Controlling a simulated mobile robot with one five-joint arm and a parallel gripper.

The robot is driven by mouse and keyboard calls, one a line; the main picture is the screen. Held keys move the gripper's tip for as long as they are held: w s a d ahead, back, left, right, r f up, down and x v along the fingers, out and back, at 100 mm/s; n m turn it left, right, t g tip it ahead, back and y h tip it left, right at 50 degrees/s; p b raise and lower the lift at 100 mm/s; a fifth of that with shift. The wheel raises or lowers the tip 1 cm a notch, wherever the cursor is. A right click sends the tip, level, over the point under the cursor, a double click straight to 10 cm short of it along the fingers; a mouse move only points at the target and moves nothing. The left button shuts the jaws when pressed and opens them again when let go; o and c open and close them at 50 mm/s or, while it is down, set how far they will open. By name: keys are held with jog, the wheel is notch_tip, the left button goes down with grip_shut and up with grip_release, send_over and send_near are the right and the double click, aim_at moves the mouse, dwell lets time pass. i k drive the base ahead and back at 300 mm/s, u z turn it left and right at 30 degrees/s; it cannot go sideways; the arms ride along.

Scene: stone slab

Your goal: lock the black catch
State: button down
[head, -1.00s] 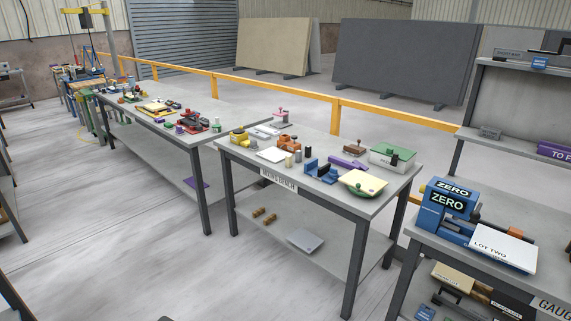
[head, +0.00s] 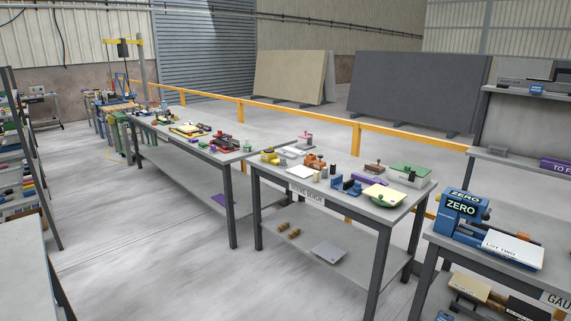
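A pale box with a green lid (head: 408,169) stands at the back right corner of the middle workbench (head: 330,192). A small black part (head: 411,177) shows at its front; it may be the black catch, but it is too small to tell its shape or whether it is locked. My gripper is not in view.
The middle bench also holds a blue fixture (head: 346,184), a cream plate (head: 382,196) and an orange device (head: 314,161). A blue ZERO machine (head: 461,211) stands on the right bench. Grey floor (head: 150,250) is open in front. A shelf rack (head: 22,165) stands left.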

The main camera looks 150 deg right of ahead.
aim_at(412, 177)
jog(key=u, duration=5.85)
jog(key=i, duration=1.65)
jog(key=k, duration=1.25)
jog(key=u, duration=0.5)
jog(key=i, duration=0.25)
jog(key=z, duration=0.25)
